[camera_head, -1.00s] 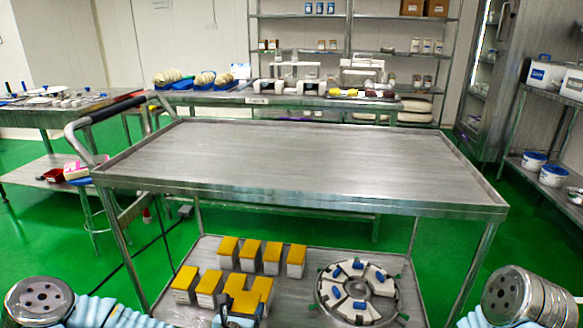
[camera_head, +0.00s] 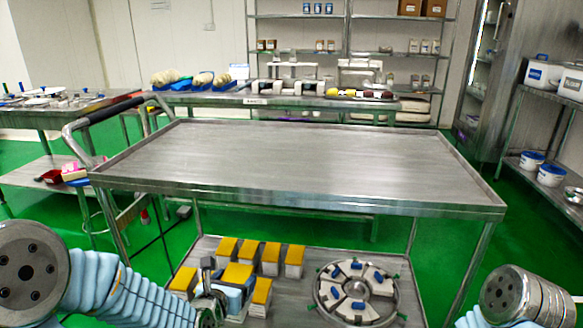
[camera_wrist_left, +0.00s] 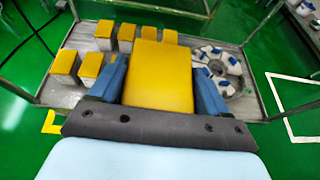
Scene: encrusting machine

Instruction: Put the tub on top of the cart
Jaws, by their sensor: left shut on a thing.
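The cart's bare metal top (camera_head: 290,160) fills the middle of the head view and is empty. A tub with a yellow lid (camera_head: 238,273) is between the fingers of my left gripper (camera_head: 225,284), in front of the cart's lower shelf (camera_head: 300,275). In the left wrist view the same tub (camera_wrist_left: 160,75) sits between the two blue fingers, lid facing the camera. The left gripper is shut on it. It appears raised over the lower shelf, below the level of the cart top. The right gripper is out of view; only part of my right arm shows.
Several similar tubs (camera_head: 270,257) stand on the lower shelf, left of a round tray (camera_head: 322,297) with white wedges. The cart's handle (camera_head: 115,108) is at the left. A long table (camera_head: 300,101) with trays and parts stands behind the cart.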

